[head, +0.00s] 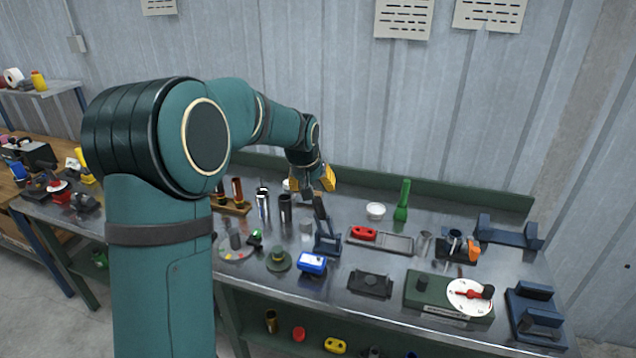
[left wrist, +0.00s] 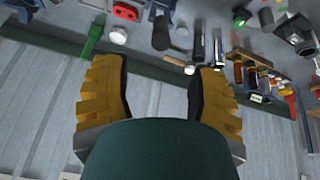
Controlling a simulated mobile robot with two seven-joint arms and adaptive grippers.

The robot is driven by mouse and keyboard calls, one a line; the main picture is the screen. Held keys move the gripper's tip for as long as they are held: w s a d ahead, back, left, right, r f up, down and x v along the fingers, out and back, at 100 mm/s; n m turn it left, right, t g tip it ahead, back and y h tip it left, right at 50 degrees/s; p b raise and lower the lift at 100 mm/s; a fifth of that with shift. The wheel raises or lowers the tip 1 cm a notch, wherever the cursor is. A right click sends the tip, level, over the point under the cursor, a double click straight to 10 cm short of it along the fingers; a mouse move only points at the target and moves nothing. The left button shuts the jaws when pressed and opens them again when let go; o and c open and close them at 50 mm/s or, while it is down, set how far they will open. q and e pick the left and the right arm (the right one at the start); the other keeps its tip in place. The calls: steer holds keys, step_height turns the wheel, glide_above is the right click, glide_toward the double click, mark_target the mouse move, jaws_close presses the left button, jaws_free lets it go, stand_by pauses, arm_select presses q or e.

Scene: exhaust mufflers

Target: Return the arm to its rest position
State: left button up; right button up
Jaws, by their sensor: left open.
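My left arm comes in from the left in the head view and reaches over the metal workbench (head: 400,262). My left gripper (head: 321,186) has yellow fingers and hangs above the back part of the bench. In the left wrist view the two yellow fingers of the gripper (left wrist: 158,95) stand wide apart with nothing between them. Beyond them lie the bench's back edge and the wall. My right gripper is in neither view.
Below the gripper are several dark and metal cylinders (head: 285,208) and a dark stand (head: 327,238). A red-and-white dial box (head: 470,297) is at the front right. The corrugated wall (head: 330,80) is behind.

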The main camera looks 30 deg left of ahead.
arm_select(q)
steer(key=s+d+f+m+h+b, duration=0.15)
steer(key=d+f, duration=0.25)
steer(key=f, duration=0.4)
steer(key=s+d+f+g+b, duration=0.15)
steer(key=d+f, duration=0.25)
steer(key=f, duration=0.5)
steer(key=s+d+f+m+h+b, duration=0.1)
steer(key=s+d+f+b, duration=0.1)
steer(key=d+f, duration=0.45)
steer(key=s+d+f+g+h+b, duration=0.1)
steer(key=s+d+f+b, duration=0.1)
steer(key=s+d+f, duration=0.4)
steer(key=s+d+f+h+b, duration=0.2)
steer(key=s+d+f, duration=0.4)
steer(key=s+f, duration=0.7)
steer(key=shift+s+d+f+m+g+b, duration=0.15)
steer(key=shift+d+f+m+g+b, duration=0.25)
steer(key=shift+b, duration=0.25)
